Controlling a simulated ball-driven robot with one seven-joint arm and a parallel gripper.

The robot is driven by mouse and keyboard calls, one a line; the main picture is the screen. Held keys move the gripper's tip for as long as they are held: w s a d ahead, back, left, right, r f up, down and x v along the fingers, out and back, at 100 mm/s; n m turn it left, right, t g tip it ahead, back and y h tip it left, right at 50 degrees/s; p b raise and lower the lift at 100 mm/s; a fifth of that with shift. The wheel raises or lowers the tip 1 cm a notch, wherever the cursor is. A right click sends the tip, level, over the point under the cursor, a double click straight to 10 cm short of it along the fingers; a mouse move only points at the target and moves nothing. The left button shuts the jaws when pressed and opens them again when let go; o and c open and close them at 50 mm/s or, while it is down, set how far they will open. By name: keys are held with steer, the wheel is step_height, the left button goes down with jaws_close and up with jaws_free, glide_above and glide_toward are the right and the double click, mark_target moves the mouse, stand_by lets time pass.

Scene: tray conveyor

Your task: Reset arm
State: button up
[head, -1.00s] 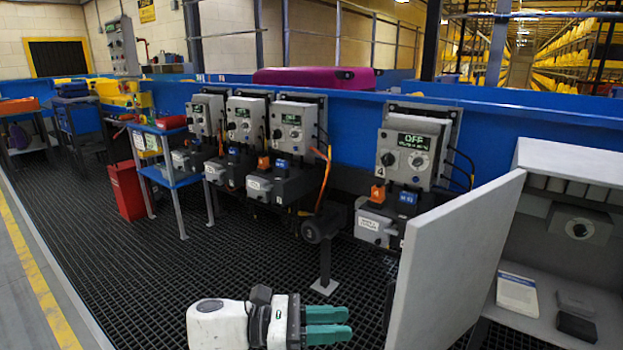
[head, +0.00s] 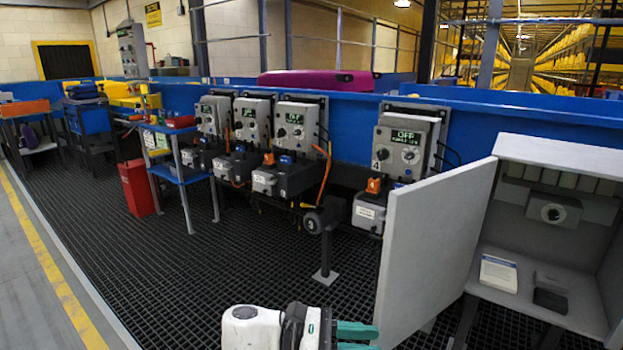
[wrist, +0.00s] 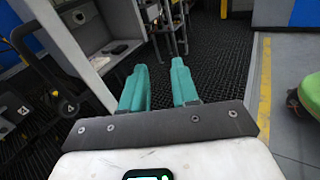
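My gripper (head: 357,336) shows at the bottom of the head view, with teal fingers pointing right, low above the dark grating floor. In the wrist view my gripper (wrist: 160,82) has its two teal fingers apart with nothing between them, so it is open and empty. In the head view the fingertips appear close to the lower part of the open grey cabinet door (head: 436,250); I cannot tell the gap between them.
A grey cabinet (head: 590,250) stands open at right, holding a white box (head: 498,272) and a dark item (head: 551,292). Several control boxes, one a nearer panel reading OFF (head: 404,146), line the blue conveyor wall. Grating floor (head: 140,270) at left is clear.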

steer(key=s+d+f+m+g+y, duration=0.1)
steer(key=s+d+f+m+y, duration=0.2)
steer(key=d, duration=0.4)
steer(key=s+d+f+m+g, duration=0.25)
steer(key=d+f, duration=0.25)
steer(key=d, duration=0.3)
steer(key=s+d+f+m+g+y, duration=0.1)
steer(key=s+d+f+m+y, duration=0.2)
steer(key=d, duration=0.4)
steer(key=s+d+f+m+t+y, duration=0.25)
steer(key=s+d+f, duration=0.2)
steer(key=s, duration=0.25)
steer(key=s+d+f+m+t+y, duration=0.1)
steer(key=s+d+f+m+y, duration=0.15)
steer(key=s+f, duration=0.4)
steer(key=s+a+m+t+y, duration=0.3)
steer(key=s+a+y, duration=0.3)
steer(key=s+a, duration=0.5)
step_height(320, 180, up, 23)
steer(key=p, duration=2.2)
steer(key=shift+s+d+r, duration=0.15)
steer(key=shift+s+d, duration=0.1)
steer(key=shift+d, duration=0.1)
